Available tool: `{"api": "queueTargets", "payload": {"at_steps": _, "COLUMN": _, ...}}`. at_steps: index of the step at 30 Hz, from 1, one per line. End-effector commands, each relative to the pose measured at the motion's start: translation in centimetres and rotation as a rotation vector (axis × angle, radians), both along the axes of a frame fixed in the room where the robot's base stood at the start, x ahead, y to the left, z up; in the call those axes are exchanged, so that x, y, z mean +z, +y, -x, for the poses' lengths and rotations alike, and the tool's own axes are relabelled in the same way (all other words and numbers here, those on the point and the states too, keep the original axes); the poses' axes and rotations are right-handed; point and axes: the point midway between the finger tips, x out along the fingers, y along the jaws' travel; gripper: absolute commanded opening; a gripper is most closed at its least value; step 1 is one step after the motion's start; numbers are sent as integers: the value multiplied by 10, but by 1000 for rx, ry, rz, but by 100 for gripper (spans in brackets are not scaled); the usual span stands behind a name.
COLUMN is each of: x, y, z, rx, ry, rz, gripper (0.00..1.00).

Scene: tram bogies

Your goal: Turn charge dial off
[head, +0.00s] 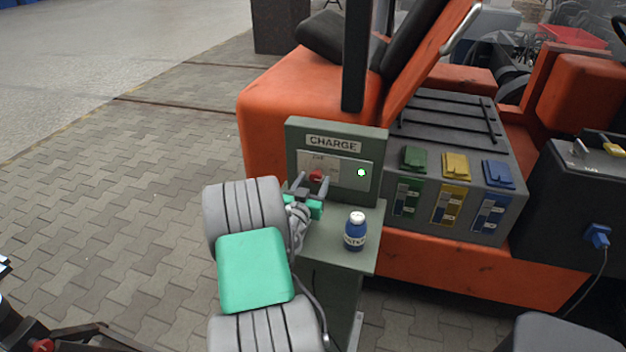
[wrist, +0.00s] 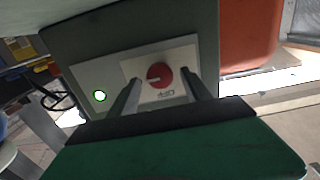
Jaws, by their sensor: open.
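The charge dial (head: 317,176) is a small red knob on the light panel of a grey-green box marked CHARGE (head: 333,143). In the wrist view the dial (wrist: 159,75) shows between my two fingers, with a pale mark on its left side. A lit green lamp (head: 361,172) sits right of the dial; it also shows in the wrist view (wrist: 99,96). My gripper (head: 312,184) is open at the dial, one finger on each side. I cannot tell whether the fingers touch it.
A blue bottle with a white cap (head: 355,231) stands on the green stand's shelf (head: 330,254), right of my gripper. Behind the box is an orange vehicle (head: 275,95). Green, yellow and blue connectors (head: 455,166) are to the right. Paved floor at left is clear.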

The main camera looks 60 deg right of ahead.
Motion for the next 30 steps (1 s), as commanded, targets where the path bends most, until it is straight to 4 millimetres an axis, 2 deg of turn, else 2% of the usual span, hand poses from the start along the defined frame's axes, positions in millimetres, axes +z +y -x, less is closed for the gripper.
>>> {"api": "queueTargets", "payload": {"at_steps": 8, "x": 0, "y": -3, "z": -1, "rx": 1, "ry": 0, "rz": 1, "gripper": 56}}
{"api": "queueTargets", "payload": {"at_steps": 27, "x": 0, "y": -2, "z": -1, "rx": 1, "ry": 0, "rz": 0, "gripper": 4}}
{"api": "queueTargets", "payload": {"at_steps": 30, "x": 0, "y": -2, "z": -1, "rx": 1, "ry": 0, "rz": 0, "gripper": 0}}
